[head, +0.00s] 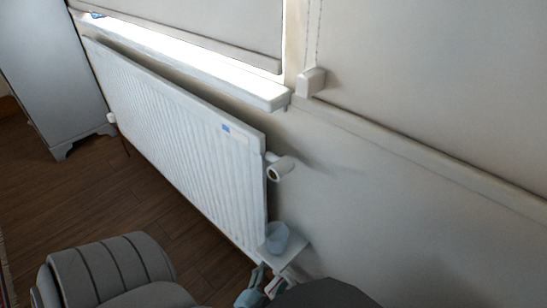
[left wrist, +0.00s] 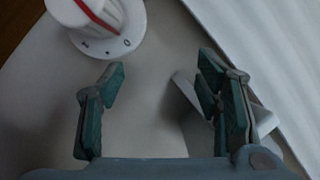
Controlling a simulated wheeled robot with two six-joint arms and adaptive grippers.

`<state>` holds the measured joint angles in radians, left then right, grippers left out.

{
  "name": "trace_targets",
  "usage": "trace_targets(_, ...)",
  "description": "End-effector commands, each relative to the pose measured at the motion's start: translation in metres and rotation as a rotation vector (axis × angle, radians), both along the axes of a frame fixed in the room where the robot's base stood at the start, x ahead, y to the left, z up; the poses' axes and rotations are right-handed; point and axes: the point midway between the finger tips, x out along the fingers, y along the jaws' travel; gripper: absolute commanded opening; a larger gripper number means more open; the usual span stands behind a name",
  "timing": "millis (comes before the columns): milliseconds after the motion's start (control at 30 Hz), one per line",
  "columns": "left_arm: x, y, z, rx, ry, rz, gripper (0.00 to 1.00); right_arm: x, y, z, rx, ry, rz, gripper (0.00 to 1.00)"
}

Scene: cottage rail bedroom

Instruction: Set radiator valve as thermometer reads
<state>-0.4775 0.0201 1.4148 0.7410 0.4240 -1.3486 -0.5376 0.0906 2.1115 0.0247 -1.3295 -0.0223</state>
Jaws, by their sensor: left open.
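The white radiator (head: 185,135) hangs below the window; its ribbed side also shows in the left wrist view (left wrist: 270,45). A white valve-like fitting (head: 280,168) sticks out at its upper right end. A pale bluish rounded thing (head: 277,237) sits on a small white plate near the lower right corner. In the left wrist view, a white dial knob (left wrist: 95,18) with a red stripe and printed marks is at the upper left. My left gripper (head: 262,282) is open and empty; its teal fingers (left wrist: 160,95) are apart from the knob. No thermometer can be made out clearly.
A white windowsill (head: 190,50) runs above the radiator, with a small blue item (head: 97,15) at its far end. A white cabinet (head: 50,75) stands at the left.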

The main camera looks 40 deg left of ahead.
Motion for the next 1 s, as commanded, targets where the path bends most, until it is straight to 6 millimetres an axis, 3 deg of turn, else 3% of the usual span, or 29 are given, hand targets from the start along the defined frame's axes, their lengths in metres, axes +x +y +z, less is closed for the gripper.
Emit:
trace_targets(133,0.001,-0.001,0.01,-0.002,-0.001,-0.003,0.58,0.0,0.0,0.0,0.0,0.0,0.0,0.36)
trace_targets(433,-0.004,0.001,0.008,-0.012,0.002,0.004,0.58,0.001,-0.001,-0.004,0.001,-0.002,-0.003,0.36)
trace_targets(533,-0.03,0.007,-0.004,-0.08,-0.001,0.037,0.58,0.005,-0.003,-0.027,0.006,-0.009,-0.021,0.36)
trace_targets(600,-0.059,0.009,-0.013,-0.168,-0.012,0.046,0.58,0.004,-0.006,-0.051,0.012,-0.022,-0.041,0.36)
trace_targets(700,-0.101,0.0,-0.023,-0.34,-0.022,0.025,0.58,-0.003,-0.01,-0.081,0.02,-0.045,-0.069,0.36)
trace_targets(800,-0.127,-0.011,-0.03,-0.479,-0.016,0.002,0.58,-0.011,-0.013,-0.099,0.025,-0.063,-0.087,0.36)
trace_targets(867,-0.13,-0.014,-0.034,-0.516,-0.014,-0.004,0.58,-0.012,-0.013,-0.104,0.025,-0.068,-0.089,0.36)
trace_targets(1000,-0.109,-0.013,-0.046,-0.522,-0.017,-0.005,0.58,-0.006,-0.012,-0.099,0.023,-0.064,-0.078,0.36)
